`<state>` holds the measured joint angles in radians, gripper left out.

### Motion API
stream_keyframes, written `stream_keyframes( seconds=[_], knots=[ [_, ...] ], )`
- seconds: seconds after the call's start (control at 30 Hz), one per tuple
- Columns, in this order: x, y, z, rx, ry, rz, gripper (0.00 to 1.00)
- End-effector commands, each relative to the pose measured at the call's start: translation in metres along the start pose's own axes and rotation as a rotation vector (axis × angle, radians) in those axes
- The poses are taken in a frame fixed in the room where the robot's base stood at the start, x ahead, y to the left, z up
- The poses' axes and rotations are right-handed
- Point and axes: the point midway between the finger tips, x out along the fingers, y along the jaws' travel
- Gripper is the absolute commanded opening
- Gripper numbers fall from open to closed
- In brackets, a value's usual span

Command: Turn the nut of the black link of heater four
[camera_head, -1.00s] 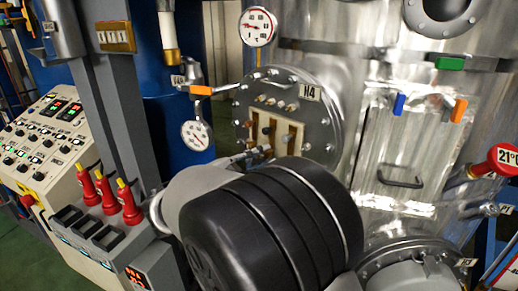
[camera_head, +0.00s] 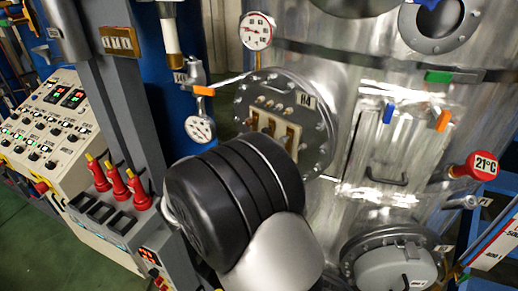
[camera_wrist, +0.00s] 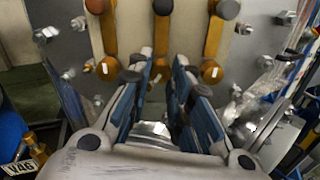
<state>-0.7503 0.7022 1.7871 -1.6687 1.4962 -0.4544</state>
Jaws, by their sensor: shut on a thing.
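Heater four is the round bolted flange marked H4 (camera_head: 318,140) in the head view. My dark arm joint covers its lower left part and hides my gripper there. In the wrist view its pale plate (camera_wrist: 134,30) carries three brass-coloured link bars with round dark or brown ends. The middle bar (camera_wrist: 163,38) comes down between the blue-padded fingers of my gripper (camera_wrist: 162,62). My gripper is shut on a nut at the lower end of this bar; the grip itself is barely visible.
A control console (camera_head: 45,125) and red-handled levers (camera_head: 118,182) stand at the left. A lower round cover (camera_head: 395,268) and a red 21°C thermometer (camera_head: 480,165) are at the right.

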Motion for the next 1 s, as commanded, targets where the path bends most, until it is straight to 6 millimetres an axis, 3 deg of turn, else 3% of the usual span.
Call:
stream_keyframes(
  seconds=[0.7,0.73,1.0],
  knots=[
    [-0.0001,-0.0002,-0.0006,-0.074,0.0,0.0,0.0],
    [-0.0001,-0.0002,-0.0006,-0.074,0.0,0.0,0.21],
    [-0.0001,-0.0001,-0.0003,-0.073,0.0,0.0,0.39]
  ],
)
